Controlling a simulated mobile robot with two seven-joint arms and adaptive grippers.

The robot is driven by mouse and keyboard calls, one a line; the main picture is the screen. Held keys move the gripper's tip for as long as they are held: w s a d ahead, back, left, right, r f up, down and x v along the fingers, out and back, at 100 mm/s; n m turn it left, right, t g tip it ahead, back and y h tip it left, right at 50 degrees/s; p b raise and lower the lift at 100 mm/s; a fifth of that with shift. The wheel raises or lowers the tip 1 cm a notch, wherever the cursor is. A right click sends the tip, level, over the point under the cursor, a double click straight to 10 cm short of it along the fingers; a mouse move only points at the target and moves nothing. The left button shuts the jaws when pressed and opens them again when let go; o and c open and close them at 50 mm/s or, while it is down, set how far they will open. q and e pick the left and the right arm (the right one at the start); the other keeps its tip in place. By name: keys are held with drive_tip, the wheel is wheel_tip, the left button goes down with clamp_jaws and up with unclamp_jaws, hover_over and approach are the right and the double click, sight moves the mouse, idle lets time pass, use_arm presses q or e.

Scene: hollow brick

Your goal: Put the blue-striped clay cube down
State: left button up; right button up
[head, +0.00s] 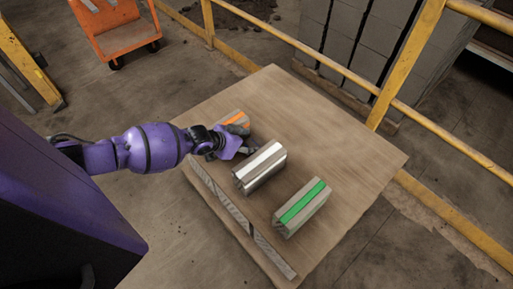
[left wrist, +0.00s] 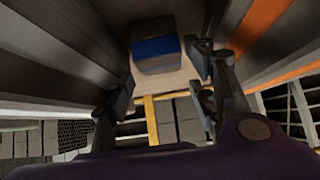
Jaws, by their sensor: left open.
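The blue-striped clay cube (left wrist: 155,47) shows in the left wrist view, beyond the gap between my left fingers, with its blue band across it. It appears to rest on the pale tabletop, and neither finger visibly grips it. I cannot make it out in the head view, where my left gripper seems to hide it. My left gripper (head: 245,146) is open, low over the wooden table between the orange-striped and white-striped bricks. Its spread fingers also show in the left wrist view (left wrist: 160,88). My right gripper is in neither view.
An orange-striped brick (head: 234,118) and a white-striped brick (head: 262,170) flank my left gripper closely. A green-striped brick (head: 302,209) lies farther right. The table's (head: 337,140) far right part is bare. A yellow railing (head: 386,93) runs behind; an orange cart (head: 122,38) stands at the back left.

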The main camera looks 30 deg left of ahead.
sight(254, 144)
use_arm(q)
drive_tip(key=b+x, duration=0.1)
drive_tip(key=x, duration=0.5)
drive_tip(key=shift+f, duration=0.15)
drive_tip(key=c, duration=0.8)
